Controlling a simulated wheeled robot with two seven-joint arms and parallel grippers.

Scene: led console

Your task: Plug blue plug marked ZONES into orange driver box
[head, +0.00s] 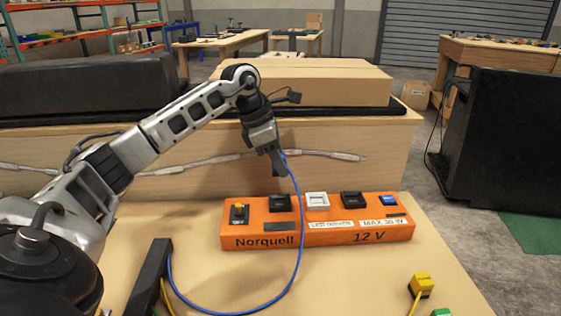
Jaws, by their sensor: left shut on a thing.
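The orange driver box (340,238) lies on the wooden table, with "Norquell" and "12 V" on its front. Along its top are a yellow-topped part (239,211) at the left, black, white and black parts, and a blue part (389,201) at the right. My left gripper (279,168) is above and behind the left half of the box, pointing down, shut on the blue cable's end. The blue cable (299,230) hangs from it in front of the box. The plug itself is mostly hidden by the fingers, and no ZONES marking is readable. My right gripper is out of view.
A yellow plug (421,285) and a green plug (441,312) lie at the front right. A wooden bench with a cardboard box (310,82) is behind the table.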

